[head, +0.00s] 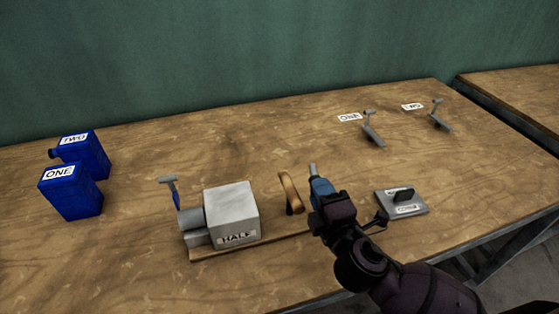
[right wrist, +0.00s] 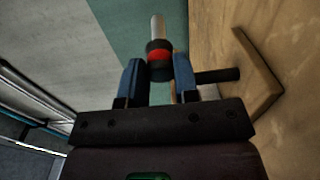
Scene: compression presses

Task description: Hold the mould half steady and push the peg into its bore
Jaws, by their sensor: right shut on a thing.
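The mould half (head: 232,212), a light grey block labelled HALF, sits on a wooden board left of centre. No bore opening shows on its visible faces. My right gripper (head: 321,187) is to the right of the block and apart from it, raised near the board's right end. Its blue fingers (right wrist: 158,80) are shut on the peg, which has a dark body with a red band and a silver tip (right wrist: 158,28). In the head view the peg's pale tip (head: 312,169) points up and away. My left gripper is not in view.
A brown curved handle (head: 290,193) stands between block and gripper. Grey cylinders and a T-handle (head: 168,181) adjoin the block's left. Blue canisters ONE (head: 71,196) and TWO (head: 88,155) stand left. A grey plate (head: 417,209) lies right. The table's back middle is clear.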

